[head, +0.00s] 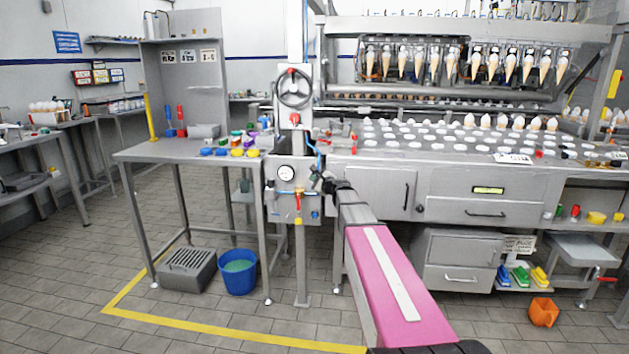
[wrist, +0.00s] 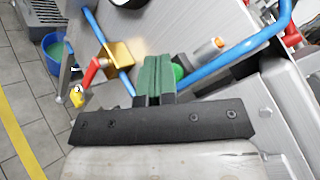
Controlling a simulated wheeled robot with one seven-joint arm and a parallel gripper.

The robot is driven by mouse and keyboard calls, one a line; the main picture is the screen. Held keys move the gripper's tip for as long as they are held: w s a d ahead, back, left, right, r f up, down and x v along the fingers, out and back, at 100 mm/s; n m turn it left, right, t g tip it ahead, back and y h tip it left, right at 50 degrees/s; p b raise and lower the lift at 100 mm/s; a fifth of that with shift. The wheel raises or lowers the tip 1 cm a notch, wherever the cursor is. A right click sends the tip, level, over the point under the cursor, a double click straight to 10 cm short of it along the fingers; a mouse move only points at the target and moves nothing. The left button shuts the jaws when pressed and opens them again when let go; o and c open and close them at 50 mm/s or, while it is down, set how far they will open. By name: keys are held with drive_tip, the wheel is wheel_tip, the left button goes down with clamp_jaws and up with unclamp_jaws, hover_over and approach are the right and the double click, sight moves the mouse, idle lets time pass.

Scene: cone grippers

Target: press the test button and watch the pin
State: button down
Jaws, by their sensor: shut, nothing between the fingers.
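My gripper (wrist: 156,76) is shut and empty, its green-padded fingers pressed together in the wrist view. A round green part (wrist: 178,72), possibly the test button, shows just right of the fingertips and is partly hidden by them; I cannot tell whether they touch. A short orange-tipped pin-like part (wrist: 216,44) stands beyond, to the right. In the head view my gripper (head: 322,180) is at the right side of the grey valve panel (head: 277,207), which bears a round gauge (head: 286,173). The button and pin cannot be made out there.
A blue hose (wrist: 243,48) crosses right of the fingers. A brass valve (wrist: 122,53) with a red lever (wrist: 91,72) is close on their left. The steel machine counter (head: 440,160) is right of the panel, a side table (head: 150,152) left. A blue bucket (head: 238,280) stands below.

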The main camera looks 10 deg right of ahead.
drive_tip(key=shift+s+a, duration=0.25)
drive_tip(key=shift+s, duration=0.6)
drive_tip(key=s, duration=0.1)
drive_tip(key=s+a, duration=0.1)
drive_tip(key=s, duration=0.2)
drive_tip(key=shift+s+a, duration=0.3)
drive_tip(key=shift+s, duration=0.1)
drive_tip(key=shift+f, duration=0.1)
idle(0.5)
